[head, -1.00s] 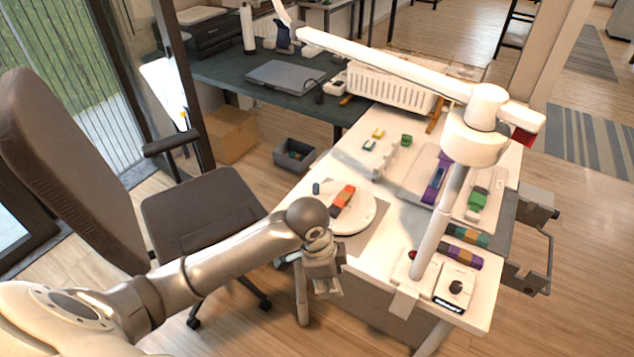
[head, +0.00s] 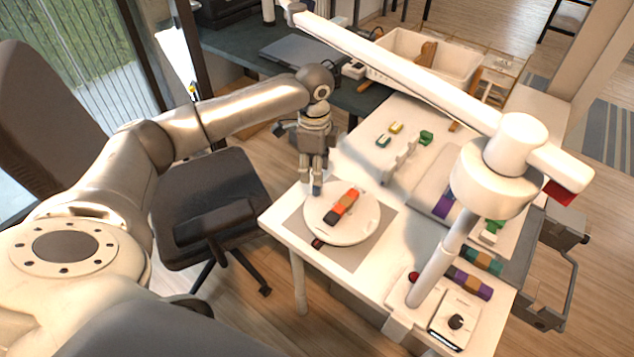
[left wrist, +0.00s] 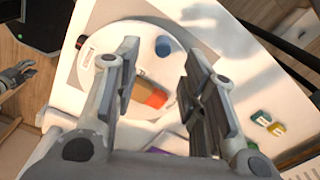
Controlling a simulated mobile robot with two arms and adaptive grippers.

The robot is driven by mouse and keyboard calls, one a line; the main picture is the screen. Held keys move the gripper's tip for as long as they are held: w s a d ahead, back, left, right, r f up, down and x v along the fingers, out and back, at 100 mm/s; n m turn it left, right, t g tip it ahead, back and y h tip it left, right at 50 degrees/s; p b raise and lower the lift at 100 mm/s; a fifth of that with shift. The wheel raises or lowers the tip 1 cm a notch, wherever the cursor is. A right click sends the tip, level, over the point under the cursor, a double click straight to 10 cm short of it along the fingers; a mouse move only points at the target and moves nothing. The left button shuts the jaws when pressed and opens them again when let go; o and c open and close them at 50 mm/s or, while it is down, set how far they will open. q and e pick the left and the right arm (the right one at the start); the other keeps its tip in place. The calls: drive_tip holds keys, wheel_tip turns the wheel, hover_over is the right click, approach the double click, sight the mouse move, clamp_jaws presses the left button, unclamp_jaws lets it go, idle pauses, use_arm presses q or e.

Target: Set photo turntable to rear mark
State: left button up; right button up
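The photo turntable is a white round disc (head: 367,226) on a grey mat near the table's front left corner. It also shows in the left wrist view (left wrist: 105,82). My left gripper (head: 314,180) points down over the rim at the blue knob. Its fingers are open with a gap between them; contact is not clear. A grey gripper-like part, probably my right gripper (left wrist: 18,76), shows at the left wrist view's edge.
A white lamp arm (head: 440,85) crosses above the table, its post (head: 440,262) standing right of the turntable. An office chair (head: 205,195) is close on the left. Small green and yellow pieces (head: 397,129) lie farther back. A control box (head: 455,320) sits front right.

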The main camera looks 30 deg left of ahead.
use_arm(q)
wheel_tip(320, 180, down, 4)
drive_tip(key=shift+w+r, duration=0.1)
drive_tip(key=shift+w, duration=0.05)
wheel_tip(320, 180, down, 3)
drive_tip(key=shift+f, duration=0.15)
drive_tip(key=shift+w+f, duration=0.1)
drive_tip(key=c, duration=0.4)
clamp_jaws()
use_arm(e)
drive_tip(key=shift+w+a+r, duration=0.15)
drive_tip(key=shift+w+r, duration=0.15)
drive_tip(key=shift+w, duration=0.15)
drive_tip(key=shift+w, duration=0.1)
